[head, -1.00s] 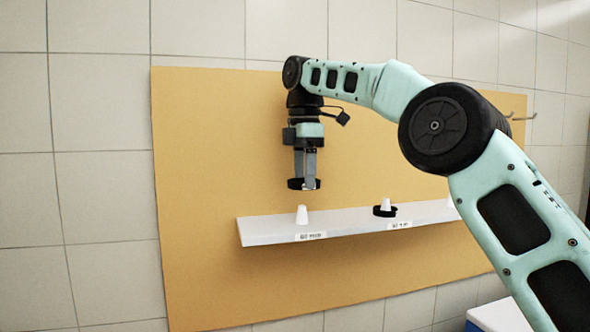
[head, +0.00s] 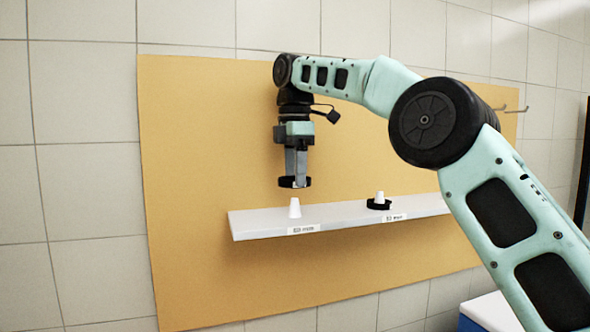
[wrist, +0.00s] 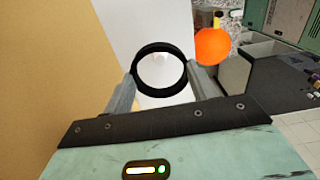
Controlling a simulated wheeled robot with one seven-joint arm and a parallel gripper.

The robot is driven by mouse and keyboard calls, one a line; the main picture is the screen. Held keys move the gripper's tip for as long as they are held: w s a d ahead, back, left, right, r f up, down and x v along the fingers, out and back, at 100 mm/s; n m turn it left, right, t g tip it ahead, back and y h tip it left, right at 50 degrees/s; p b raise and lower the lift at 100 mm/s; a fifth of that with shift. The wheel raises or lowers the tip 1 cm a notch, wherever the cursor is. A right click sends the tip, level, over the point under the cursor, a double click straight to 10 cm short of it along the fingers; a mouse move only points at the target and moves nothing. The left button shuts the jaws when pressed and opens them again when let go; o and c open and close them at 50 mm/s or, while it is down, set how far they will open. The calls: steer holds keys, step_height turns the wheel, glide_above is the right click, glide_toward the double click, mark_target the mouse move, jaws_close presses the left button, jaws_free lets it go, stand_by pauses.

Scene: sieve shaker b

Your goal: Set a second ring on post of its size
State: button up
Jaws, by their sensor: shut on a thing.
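My gripper (head: 296,177) points down and is shut on a black ring (head: 289,183). In the wrist view the ring (wrist: 160,46) lies between the two fingertips (wrist: 161,77). The ring hangs just above the left white post (head: 295,209), with a small gap. A pale shape, probably the post's top, shows faintly through the ring in the wrist view. A second white post (head: 380,197) stands farther right with another black ring (head: 376,205) around its base. Both posts are on a white shelf (head: 340,219) with small labels, too blurred to read surely.
The shelf is fixed to a tan board (head: 210,280) on a tiled wall. My arm hides the shelf's right end. Hooks (head: 515,109) stick out at the upper right. A blue and white box (head: 488,312) is low at the right. An orange ball (wrist: 212,46) shows in the wrist view.

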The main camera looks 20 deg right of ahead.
mark_target(295, 201)
steer(key=shift+f+b, duration=1.35)
steer(key=shift+f, duration=0.75)
steer(key=shift+p, duration=1)
steer(key=shift+f+b, duration=1)
steer(key=shift+f, duration=0.4)
steer(key=o, duration=1)
steer(key=shift+r+p, duration=0.85)
steer(key=shift+r, duration=2.95)
